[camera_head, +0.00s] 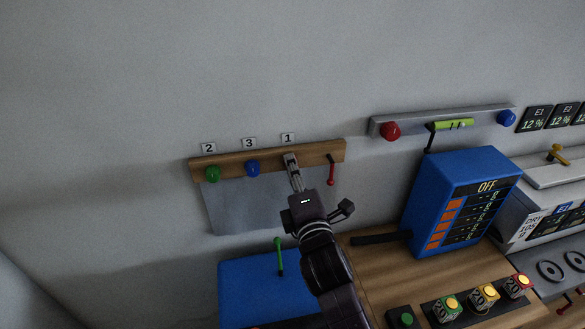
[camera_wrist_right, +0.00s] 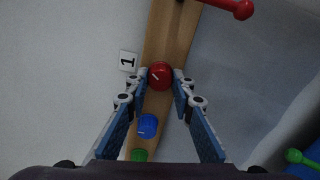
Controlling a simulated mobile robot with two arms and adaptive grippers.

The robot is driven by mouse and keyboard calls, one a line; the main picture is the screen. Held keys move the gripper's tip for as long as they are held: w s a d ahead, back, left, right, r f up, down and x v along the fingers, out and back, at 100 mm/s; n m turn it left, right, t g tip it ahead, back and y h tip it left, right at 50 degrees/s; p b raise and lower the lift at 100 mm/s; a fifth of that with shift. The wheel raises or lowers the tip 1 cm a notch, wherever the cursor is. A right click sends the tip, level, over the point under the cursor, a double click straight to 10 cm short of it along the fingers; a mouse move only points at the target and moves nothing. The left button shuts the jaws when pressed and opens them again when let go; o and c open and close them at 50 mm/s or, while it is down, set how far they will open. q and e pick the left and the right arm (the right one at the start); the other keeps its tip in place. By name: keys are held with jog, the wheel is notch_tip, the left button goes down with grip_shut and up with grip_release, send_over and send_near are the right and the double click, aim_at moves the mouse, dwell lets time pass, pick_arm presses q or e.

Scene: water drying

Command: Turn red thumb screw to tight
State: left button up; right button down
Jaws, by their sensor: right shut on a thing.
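The red thumb screw (camera_wrist_right: 159,76) sits on the wooden wall rail (camera_head: 262,160) beside the label "1" (camera_head: 288,139). In the wrist view it is a round red knob with a light line on its face. My right gripper (camera_head: 291,158) reaches up to the rail, its fingers shut on the red thumb screw, one on each side. In the head view the fingers hide the screw. My left gripper is not in view.
A blue knob (camera_head: 252,167) and a green knob (camera_head: 212,174) are on the same rail, left of my gripper. A red lever (camera_head: 331,171) hangs close on the right. A blue control box (camera_head: 464,202) stands on the wooden worktop (camera_head: 376,262).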

dwell(0.4)
jog(key=c, duration=1.7)
grip_release()
jog(key=shift+o, duration=0.2)
jog(key=s+d, duration=0.2)
jog(key=s, duration=0.9)
jog(key=shift+s+d, duration=0.25)
jog(key=shift+s, duration=0.15)
jog(key=shift+a, duration=0.1)
